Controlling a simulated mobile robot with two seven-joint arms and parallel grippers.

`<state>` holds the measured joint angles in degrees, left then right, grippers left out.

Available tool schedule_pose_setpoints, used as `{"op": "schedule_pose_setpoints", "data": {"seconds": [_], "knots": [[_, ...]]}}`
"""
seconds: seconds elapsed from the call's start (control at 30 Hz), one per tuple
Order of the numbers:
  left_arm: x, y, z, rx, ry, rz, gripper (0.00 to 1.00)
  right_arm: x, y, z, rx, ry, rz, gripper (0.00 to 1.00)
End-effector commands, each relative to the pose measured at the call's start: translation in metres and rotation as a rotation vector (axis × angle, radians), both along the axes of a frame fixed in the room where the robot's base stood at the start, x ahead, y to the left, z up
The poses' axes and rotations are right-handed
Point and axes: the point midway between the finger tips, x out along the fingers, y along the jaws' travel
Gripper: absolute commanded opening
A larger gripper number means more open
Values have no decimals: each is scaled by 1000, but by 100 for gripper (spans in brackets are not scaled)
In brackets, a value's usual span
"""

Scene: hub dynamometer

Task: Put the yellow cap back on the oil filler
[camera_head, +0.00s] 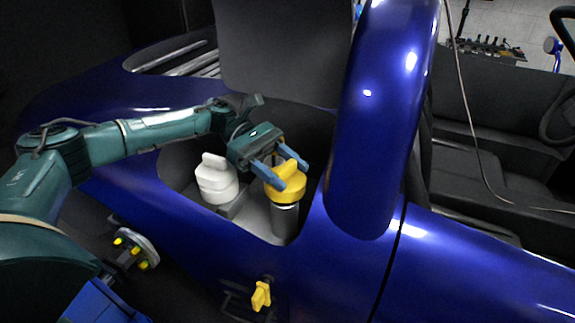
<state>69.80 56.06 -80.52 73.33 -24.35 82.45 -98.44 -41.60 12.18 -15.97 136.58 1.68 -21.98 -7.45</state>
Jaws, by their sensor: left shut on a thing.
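The yellow cap (286,191) has a raised grip on top. My left gripper (287,174) is shut on this raised grip, one blue finger on each side. The cap is upright and directly over the grey oil filler neck (286,221) in the recess of the blue car body. A dark band shows between cap and neck; I cannot tell whether the cap is seated or just above it. The filler's opening is hidden by the cap. My right gripper is not in view.
A white cap (215,181) stands left of the filler in the same recess. The tall blue fender (380,120) rises close on the right. A yellow handle (261,296) sits low in front. A hub with yellow nuts (137,246) is at lower left.

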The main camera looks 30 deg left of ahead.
Motion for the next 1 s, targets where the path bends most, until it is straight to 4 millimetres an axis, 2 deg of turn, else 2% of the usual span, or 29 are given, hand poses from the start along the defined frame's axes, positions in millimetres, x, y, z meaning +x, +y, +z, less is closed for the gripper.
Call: {"op": "schedule_pose_setpoints", "data": {"seconds": [0.03, 0.2, 0.4, 1.0], "knots": [[0, 0, -9, 0, 1, 0, 29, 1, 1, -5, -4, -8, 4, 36], [0, 0, -25, 0, 0, 1, 29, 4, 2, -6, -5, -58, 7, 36], [0, -1, -37, 0, 0, 1, 29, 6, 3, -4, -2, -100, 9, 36], [0, 0, -39, 0, -1, 1, 29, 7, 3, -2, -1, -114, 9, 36]]}}
